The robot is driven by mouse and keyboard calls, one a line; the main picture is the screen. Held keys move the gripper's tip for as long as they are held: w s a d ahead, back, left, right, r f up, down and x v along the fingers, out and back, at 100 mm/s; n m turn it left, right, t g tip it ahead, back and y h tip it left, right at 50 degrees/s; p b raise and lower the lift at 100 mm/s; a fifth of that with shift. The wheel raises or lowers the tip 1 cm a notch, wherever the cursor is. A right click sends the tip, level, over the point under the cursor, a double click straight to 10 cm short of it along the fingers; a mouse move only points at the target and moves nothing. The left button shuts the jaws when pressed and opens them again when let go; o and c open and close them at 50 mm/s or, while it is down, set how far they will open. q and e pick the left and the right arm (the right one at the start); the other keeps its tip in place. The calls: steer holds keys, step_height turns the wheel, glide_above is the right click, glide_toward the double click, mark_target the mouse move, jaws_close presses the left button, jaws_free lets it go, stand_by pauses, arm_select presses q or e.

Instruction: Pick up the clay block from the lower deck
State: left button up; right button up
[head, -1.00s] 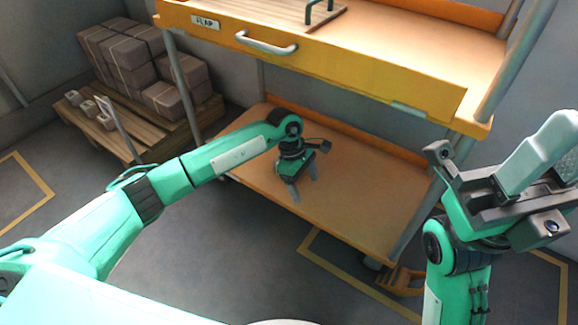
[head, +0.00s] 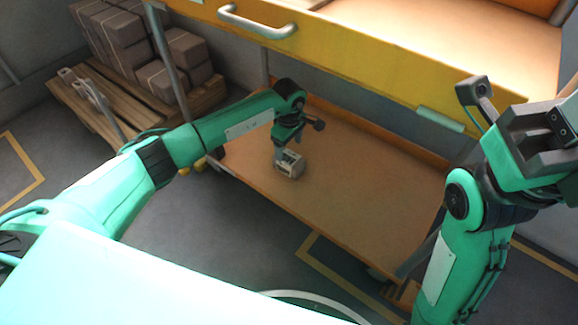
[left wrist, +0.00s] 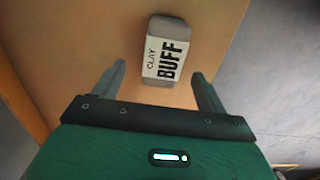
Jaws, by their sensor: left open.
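The clay block (head: 290,164) is a small grey block with a white label, lying on the orange lower deck (head: 355,195) of the cart. In the left wrist view the clay block (left wrist: 166,50) shows its "CLAY BUFF" label, just ahead of my fingers. My left gripper (head: 285,152) is right above the block, partly hiding it. In the left wrist view my left gripper (left wrist: 158,70) is open, with a fingertip on each side of the block's near end and gaps between. My right gripper (head: 562,135) is at the right edge, cut off by the frame; its jaws are unclear.
The cart's yellow upper deck (head: 400,75), with a grey handle (head: 257,22), overhangs the lower deck. A wooden pallet (head: 125,110) with wrapped blocks stands at the left. The deck right of the block is clear.

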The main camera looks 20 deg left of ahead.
mark_target(289, 157)
arm_select(q)
steer(key=shift+s+f+b, duration=0.15)
steer(key=shift+f+b, duration=0.85)
steer(key=shift+f, duration=0.55)
steer(key=shift+s+f+b, duration=0.1)
steer(key=shift+f+b, duration=0.85)
steer(key=shift+f, duration=0.6)
steer(key=c, duration=1.3)
steer(key=shift+r, duration=0.1)
steer(key=shift+c, duration=1)
